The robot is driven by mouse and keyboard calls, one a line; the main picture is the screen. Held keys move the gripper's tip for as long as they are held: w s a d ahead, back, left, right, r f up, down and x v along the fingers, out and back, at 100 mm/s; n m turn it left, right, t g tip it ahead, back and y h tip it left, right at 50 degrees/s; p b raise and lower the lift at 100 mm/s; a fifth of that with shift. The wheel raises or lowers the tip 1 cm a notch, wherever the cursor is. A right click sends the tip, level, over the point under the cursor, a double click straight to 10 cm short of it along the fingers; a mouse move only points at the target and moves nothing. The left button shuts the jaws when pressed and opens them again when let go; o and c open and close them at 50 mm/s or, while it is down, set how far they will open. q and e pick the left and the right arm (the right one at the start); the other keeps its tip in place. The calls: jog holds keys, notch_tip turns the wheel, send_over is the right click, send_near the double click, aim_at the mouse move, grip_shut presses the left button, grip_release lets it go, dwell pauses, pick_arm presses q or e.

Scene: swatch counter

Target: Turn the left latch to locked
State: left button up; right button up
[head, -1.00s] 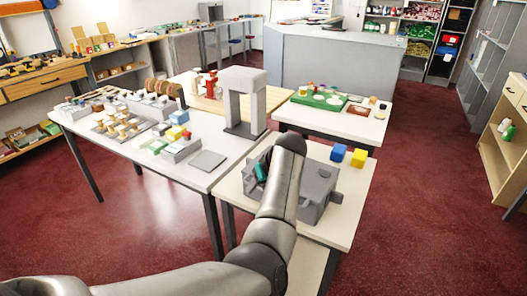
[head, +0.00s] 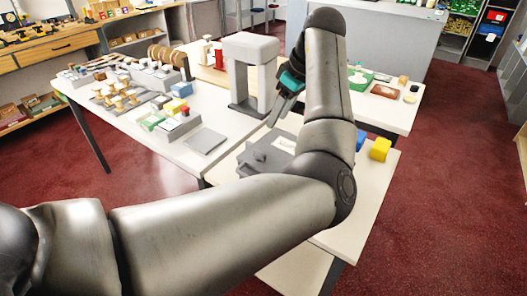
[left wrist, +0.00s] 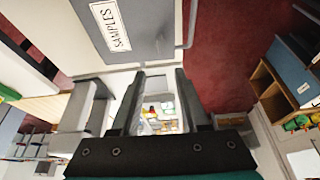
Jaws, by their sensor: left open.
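A grey box (head: 248,161) stands on the near white table, left of my forearm in the head view. Small raised grey parts show on its top. My arm hides its right side, and I cannot make out the left latch or its setting. My left gripper (head: 275,119), with a teal band, points down and to the left in the head view, raised above the tables near a grey arch. In the left wrist view its two fingers (left wrist: 157,75) are apart with nothing held between them. My right gripper is not in view.
The grey arch (head: 239,85) stands just left of my gripper. A yellow block (head: 380,149) and a partly hidden blue block sit right of my arm. Sample trays and a flat grey plate (head: 201,141) lie on the left table. The near table's right front (head: 365,205) is clear.

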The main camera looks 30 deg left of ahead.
aim_at(259, 152)
pick_arm(q)
jog(key=b+x, duration=0.2)
jog(key=x, duration=1.2)
jog(key=shift+a+f, duration=0.15)
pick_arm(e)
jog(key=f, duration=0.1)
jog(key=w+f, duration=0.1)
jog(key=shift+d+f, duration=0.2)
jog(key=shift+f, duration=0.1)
pick_arm(q)
jog(key=shift+c, duration=0.2)
grip_shut()
